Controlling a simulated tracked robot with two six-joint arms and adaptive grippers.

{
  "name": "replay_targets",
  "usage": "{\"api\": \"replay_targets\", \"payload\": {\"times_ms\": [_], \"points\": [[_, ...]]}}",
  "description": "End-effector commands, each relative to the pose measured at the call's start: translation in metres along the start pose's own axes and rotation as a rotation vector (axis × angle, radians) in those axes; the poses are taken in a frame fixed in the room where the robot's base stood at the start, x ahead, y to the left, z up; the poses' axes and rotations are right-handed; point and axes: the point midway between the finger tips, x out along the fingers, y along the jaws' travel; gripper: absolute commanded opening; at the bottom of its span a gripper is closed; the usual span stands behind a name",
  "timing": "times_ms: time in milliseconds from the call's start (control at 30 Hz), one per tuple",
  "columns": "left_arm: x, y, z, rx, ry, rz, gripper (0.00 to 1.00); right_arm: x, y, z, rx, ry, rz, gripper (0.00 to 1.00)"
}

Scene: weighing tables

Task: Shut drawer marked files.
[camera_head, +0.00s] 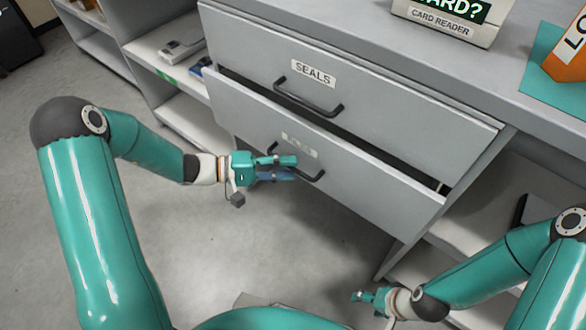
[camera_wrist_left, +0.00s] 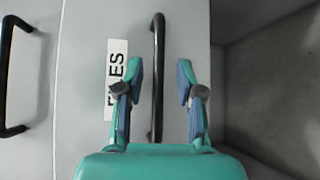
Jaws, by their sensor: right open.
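The drawer marked FILES (camera_head: 375,190) is the lower drawer of the grey cabinet. It stands partly pulled out, with a dark gap along its top edge. Its label (camera_wrist_left: 113,75) is partly hidden by a finger in the left wrist view and washed out in the head view. My left gripper (camera_head: 291,168) is open in front of this drawer. In the left wrist view its fingers lie on either side of the black handle (camera_wrist_left: 157,60); I cannot tell whether they touch it. My right gripper (camera_head: 366,297) is open and empty, low near the bottom right.
The SEALS drawer (camera_head: 390,95) above is shut, with its own black handle (camera_head: 308,102). A card reader sign (camera_head: 440,20) and an orange box (camera_head: 568,60) stand on the counter. Open shelves (camera_head: 185,65) flank the drawers. The floor (camera_head: 250,250) in front is clear.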

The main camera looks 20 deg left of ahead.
Motion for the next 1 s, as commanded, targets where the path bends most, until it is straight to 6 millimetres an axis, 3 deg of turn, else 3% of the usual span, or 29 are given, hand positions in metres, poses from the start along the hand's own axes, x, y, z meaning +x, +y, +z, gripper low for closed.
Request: {"api": "replay_targets", "payload": {"times_ms": [133,467,700,1000], "points": [[0.013,0.0,0.0,0.0,-0.002,0.0,0.37,0.002,0.001,0.0,0.0,0.0,0.0,0.66],[0.016,0.0,0.0,0.0,-0.001,0.0,0.37,0.002,0.001,0.0,0.0,0.0,0.0,0.66],[0.017,0.0,0.0,0.0,-0.002,0.0,0.01,0.002,0.001,0.0,0.0,0.0,0.0,0.66],[0.017,-0.001,0.0,-0.001,-0.002,-0.003,0.0,0.002,0.001,0.0,0.0,0.0,0.0,0.66]]}}
